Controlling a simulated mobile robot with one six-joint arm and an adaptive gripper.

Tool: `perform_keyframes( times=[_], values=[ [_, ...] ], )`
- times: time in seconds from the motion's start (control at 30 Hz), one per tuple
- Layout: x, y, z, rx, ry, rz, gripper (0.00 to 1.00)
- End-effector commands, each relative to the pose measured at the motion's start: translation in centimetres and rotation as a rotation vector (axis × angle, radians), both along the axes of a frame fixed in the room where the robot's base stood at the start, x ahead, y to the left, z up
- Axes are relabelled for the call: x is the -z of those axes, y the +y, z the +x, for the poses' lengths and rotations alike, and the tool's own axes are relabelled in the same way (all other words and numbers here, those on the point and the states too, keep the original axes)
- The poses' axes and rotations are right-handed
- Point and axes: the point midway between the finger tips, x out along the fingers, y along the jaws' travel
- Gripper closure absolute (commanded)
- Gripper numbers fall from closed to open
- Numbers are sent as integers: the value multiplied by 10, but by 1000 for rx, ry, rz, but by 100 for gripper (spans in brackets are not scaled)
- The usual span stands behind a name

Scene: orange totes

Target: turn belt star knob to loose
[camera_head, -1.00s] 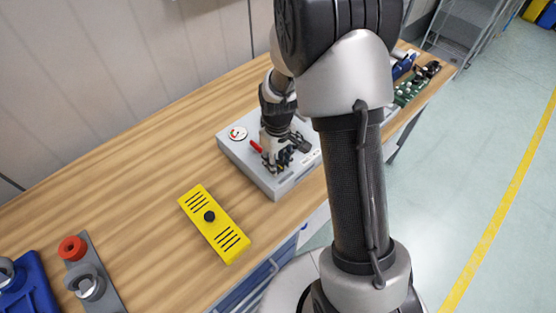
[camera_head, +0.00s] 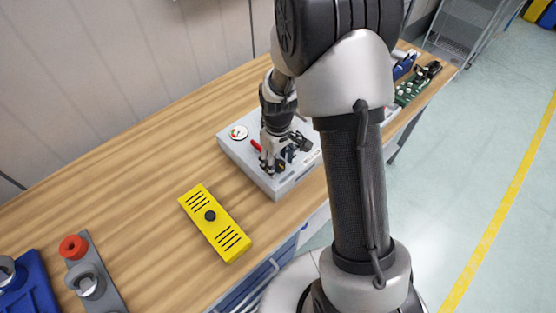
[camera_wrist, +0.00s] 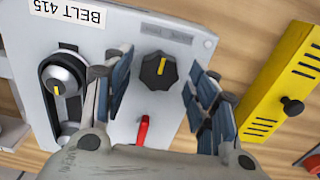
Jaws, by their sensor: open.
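The black star knob (camera_wrist: 158,69) sits on a light grey panel (camera_wrist: 195,45), with a short yellow mark on its face pointing nearly straight up in the wrist view. My gripper (camera_wrist: 160,85) is open, one blue-padded finger to the left of the knob and the other to its right, with visible gaps to both. In the head view my gripper (camera_head: 282,157) is over the near part of the grey box (camera_head: 240,152) and largely hides the knob. A small label above the knob is too faint to read.
On the same panel are a silver round part (camera_wrist: 62,75) in a black slot, a "BELT 415" label (camera_wrist: 68,12) and a red lever (camera_wrist: 142,130).

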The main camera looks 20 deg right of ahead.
Motion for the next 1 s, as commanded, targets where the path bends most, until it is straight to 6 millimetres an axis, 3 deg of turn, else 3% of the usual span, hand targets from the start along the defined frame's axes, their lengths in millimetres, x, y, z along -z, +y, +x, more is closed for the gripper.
perform_keyframes(
  times=[0.37,0.47,0.8,1.0],
  values=[
    [-4,0,0,1,0,0,44],
    [-17,0,1,1,-4,-1,44],
    [-88,0,1,1,-5,-1,44],
    [-113,0,0,0,0,-1,44]
  ],
)
